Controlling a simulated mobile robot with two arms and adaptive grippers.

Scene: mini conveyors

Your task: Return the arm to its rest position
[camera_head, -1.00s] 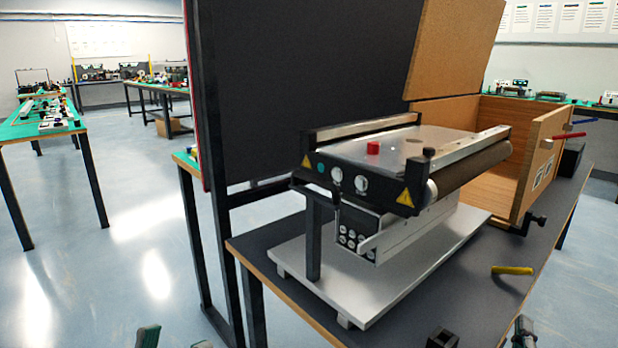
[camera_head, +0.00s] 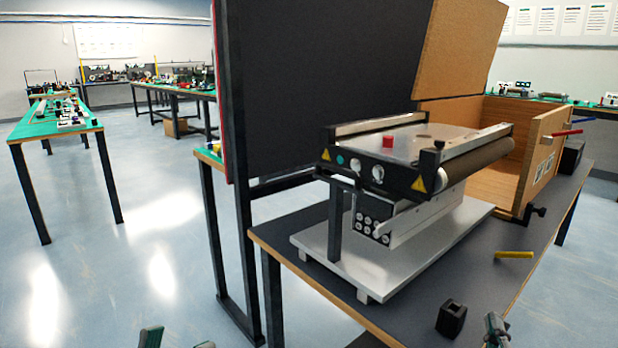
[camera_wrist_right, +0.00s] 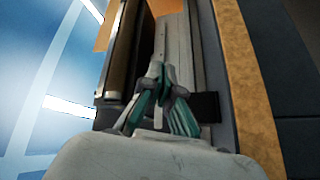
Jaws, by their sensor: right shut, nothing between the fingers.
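My right gripper (camera_head: 494,331) is at the bottom edge of the head view, low at the right, by the near edge of the dark table (camera_head: 420,296). In the right wrist view its fingers (camera_wrist_right: 160,72) meet at the tips with nothing between them. Two grey-green fingertips of my left gripper (camera_head: 178,341) show at the bottom left of the head view, apart, over the floor. The rest of that gripper is out of the picture.
A mini conveyor (camera_head: 405,160) with a red button (camera_head: 387,141) stands on a silver plate (camera_head: 320,248). A small black block (camera_head: 452,318) and a yellow bar (camera_head: 514,254) lie nearby on the table. A wooden box (camera_head: 515,195) stands behind. Floor at left is clear.

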